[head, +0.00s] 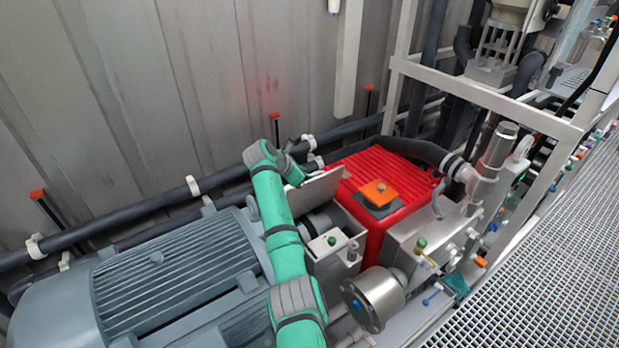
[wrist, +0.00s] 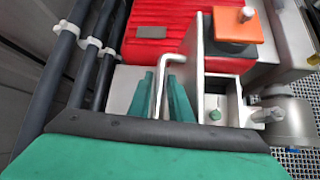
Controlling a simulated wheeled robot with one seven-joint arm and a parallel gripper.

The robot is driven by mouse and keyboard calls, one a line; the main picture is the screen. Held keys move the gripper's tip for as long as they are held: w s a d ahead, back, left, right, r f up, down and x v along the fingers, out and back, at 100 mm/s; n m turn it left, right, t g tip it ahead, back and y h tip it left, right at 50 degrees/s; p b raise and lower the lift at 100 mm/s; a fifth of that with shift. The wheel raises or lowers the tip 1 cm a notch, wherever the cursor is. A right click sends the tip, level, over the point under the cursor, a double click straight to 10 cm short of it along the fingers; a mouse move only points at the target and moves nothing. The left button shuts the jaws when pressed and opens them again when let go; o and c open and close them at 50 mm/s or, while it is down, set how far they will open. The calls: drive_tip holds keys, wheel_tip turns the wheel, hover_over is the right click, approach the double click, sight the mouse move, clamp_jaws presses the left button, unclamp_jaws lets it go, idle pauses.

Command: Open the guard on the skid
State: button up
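The guard is a grey metal plate (head: 316,192) standing up beside the red ribbed housing (head: 376,172), over an open-topped box with a dark coupling inside. In the wrist view the guard (wrist: 200,50) is seen nearly edge-on, with a bent, light-coloured handle (wrist: 161,80) on its left side. My gripper (wrist: 161,84) has its two green fingers close on either side of this handle and looks shut on it. Any small gap there is hard to judge. In the head view, my green arm reaches over the motor, and its fingers are mostly hidden behind the wrist and the plate.
A large grey finned motor (head: 175,275) lies at the left. Dark pipes (head: 150,212) run along the wall behind. An orange block (head: 378,192) sits on the red housing. A metal cylinder (head: 373,298) and valves stand at the right, beside a white frame (head: 485,95) and a grating walkway.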

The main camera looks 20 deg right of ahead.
drive_tip(key=v, duration=1.1)
drive_tip(key=shift+d, duration=0.1)
